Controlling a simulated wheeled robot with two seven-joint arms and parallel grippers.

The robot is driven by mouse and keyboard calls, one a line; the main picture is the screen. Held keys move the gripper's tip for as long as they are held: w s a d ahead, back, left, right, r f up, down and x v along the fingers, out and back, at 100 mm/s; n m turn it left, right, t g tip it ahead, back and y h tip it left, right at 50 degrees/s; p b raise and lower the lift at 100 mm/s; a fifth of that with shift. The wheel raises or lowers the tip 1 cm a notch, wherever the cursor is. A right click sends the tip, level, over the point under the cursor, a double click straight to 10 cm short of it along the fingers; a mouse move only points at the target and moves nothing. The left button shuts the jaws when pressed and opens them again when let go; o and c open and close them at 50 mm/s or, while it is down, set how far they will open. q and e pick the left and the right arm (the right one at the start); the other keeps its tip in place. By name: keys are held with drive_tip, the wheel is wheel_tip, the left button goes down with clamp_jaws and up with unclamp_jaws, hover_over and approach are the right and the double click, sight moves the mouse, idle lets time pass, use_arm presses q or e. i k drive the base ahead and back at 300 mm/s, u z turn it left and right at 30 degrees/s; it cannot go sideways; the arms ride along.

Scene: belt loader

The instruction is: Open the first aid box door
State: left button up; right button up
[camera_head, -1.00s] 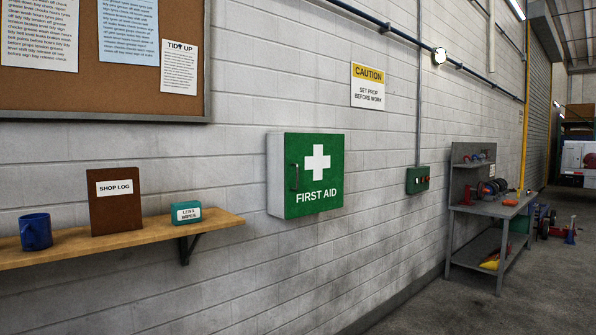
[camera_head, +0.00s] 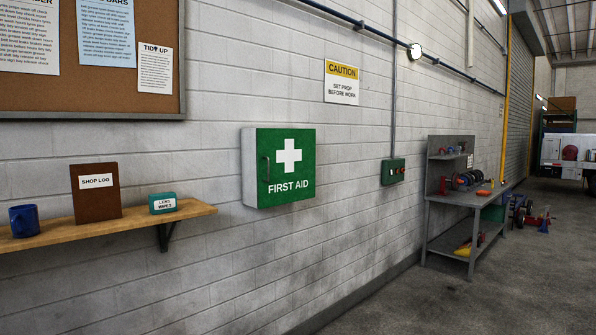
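The first aid box (camera_head: 292,184) is a white wall cabinet with a green door, a white cross and the words FIRST AID. It hangs on the white block wall a little left of the middle of the head view. Its door is shut. A dark upright handle (camera_head: 266,168) sits near the door's left edge. Neither of my grippers shows in the head view.
A wooden shelf (camera_head: 134,224) left of the box holds a blue mug (camera_head: 24,220), a brown shop log (camera_head: 97,205) and a green lens wipes box (camera_head: 162,203). A grey workbench (camera_head: 470,198) stands right along the wall. The floor (camera_head: 430,305) at lower right is clear.

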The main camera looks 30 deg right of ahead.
sight(286, 156)
drive_tip(key=z, duration=1.05)
drive_tip(key=i, duration=2.7)
drive_tip(key=u, duration=0.75)
